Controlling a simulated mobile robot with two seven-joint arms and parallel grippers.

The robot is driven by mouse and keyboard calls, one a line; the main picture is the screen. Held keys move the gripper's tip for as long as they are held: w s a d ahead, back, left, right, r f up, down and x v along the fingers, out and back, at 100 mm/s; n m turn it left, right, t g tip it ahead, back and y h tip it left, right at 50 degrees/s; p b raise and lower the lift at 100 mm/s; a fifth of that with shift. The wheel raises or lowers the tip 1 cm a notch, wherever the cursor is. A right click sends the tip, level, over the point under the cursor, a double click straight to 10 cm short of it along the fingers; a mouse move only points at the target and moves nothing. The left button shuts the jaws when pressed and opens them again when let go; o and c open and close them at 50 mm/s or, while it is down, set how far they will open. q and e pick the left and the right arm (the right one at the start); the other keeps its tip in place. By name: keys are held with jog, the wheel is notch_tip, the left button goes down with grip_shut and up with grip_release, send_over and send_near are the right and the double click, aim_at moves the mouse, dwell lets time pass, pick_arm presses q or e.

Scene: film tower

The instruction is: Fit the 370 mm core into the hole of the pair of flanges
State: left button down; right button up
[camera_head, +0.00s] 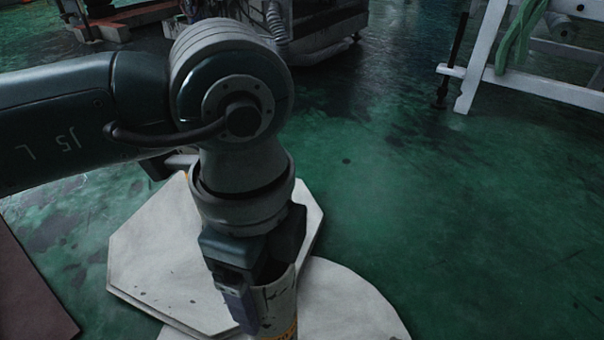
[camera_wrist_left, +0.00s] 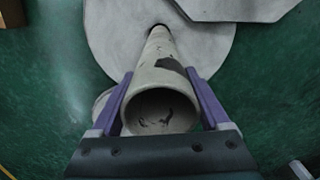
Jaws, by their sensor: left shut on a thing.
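My left gripper (camera_head: 264,298) points down and is shut on the core (camera_head: 283,304), a pale tube with dark scuffs and a yellow band low down. In the left wrist view its purple fingers (camera_wrist_left: 160,84) clasp the tube (camera_wrist_left: 156,62) on both sides, near its open upper end. The tube runs down to a round pale flange (camera_wrist_left: 108,38), also in the head view (camera_head: 352,302). A dark hole edge shows at the tube's far end. I cannot tell whether that end is inside the hole or above it. My right gripper is not in view.
Pale angular plates (camera_head: 150,262) lie beside the round flange, behind my left arm. A brown slab (camera_head: 28,290) is at the lower left. A white frame (camera_head: 530,82) with green cloth stands at the upper right. The green floor to the right is clear.

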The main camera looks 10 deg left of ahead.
pick_arm(q)
jog(key=shift+f+b, duration=1)
jog(key=shift+f, duration=0.7)
dwell(0.5)
grip_release()
notch_tip(320, 180, up, 10)
jog(key=p, duration=0.7)
jog(key=shift+p, duration=0.3)
